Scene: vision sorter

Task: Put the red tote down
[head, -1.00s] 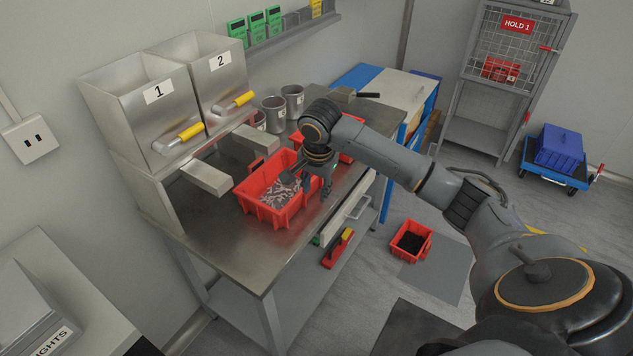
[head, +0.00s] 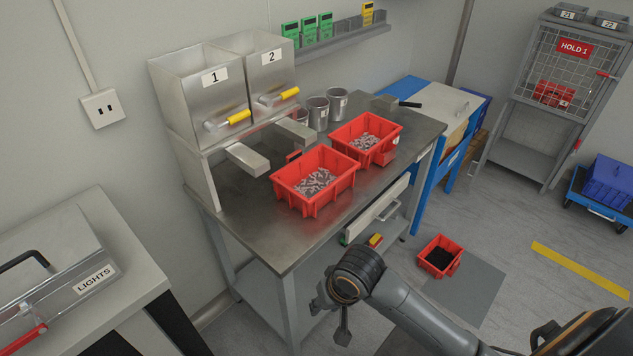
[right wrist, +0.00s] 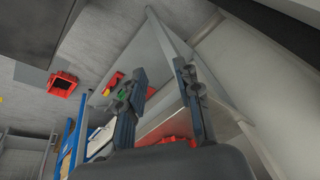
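A red tote (head: 333,195) with small grey metal parts in it sits flat on the steel bench (head: 262,240), near its front edge. A second red tote (head: 352,152) with similar parts stands behind it to the right. My right gripper (head: 328,312) is low in front of the bench, clear of both totes. In the right wrist view my right gripper (right wrist: 160,82) shows its two fingers apart, with nothing held between them. Red tote edges show partly behind the fingers there. My left gripper is not in view.
Hoppers 1 (head: 192,95) and 2 (head: 258,72) with yellow handles stand at the bench's back. A red bin (head: 440,257) with dark contents is on the floor. A caged HOLD 1 rack (head: 540,130) stands right. The bench's front left is clear.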

